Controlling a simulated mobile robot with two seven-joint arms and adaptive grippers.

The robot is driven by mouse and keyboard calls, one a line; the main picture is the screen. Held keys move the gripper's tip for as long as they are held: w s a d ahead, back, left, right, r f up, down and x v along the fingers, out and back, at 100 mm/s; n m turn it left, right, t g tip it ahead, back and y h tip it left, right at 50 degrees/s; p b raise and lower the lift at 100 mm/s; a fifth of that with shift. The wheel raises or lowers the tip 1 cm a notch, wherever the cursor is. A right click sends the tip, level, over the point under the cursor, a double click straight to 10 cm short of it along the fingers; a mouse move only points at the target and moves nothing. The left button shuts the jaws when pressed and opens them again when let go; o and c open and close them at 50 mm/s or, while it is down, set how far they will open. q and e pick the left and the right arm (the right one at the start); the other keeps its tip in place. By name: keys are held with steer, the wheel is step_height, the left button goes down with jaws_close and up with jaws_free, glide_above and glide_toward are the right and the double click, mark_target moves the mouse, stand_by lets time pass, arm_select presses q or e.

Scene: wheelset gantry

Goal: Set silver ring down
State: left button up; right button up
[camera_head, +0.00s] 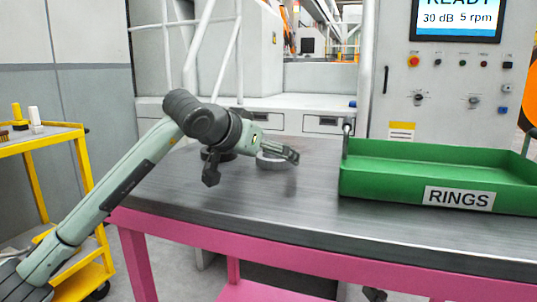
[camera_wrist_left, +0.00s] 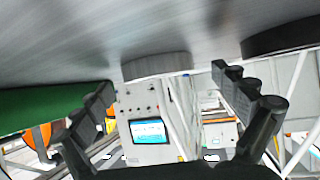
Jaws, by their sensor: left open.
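The silver ring (camera_head: 277,188) lies on the grey tabletop (camera_head: 310,215), partly hidden behind a finger of my left gripper (camera_head: 251,168). In the left wrist view, which is upside down, the silver ring (camera_wrist_left: 156,67) rests on the table surface and shows between the spread fingers of the left gripper (camera_wrist_left: 170,105). The fingers look clear of it, and the gripper is open and empty.
A dark ring (camera_wrist_left: 285,38) lies on the table beside the silver one. A green bin (camera_head: 392,186) labelled RINGS stands on the right of the table. A yellow cart (camera_head: 58,133) is at left. The table's front middle is clear.

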arm_select(q)
steer(key=v, duration=1)
steer(key=shift+s+a+r, duration=0.4)
steer(key=shift+s, duration=0.3)
steer(key=shift+f, duration=0.1)
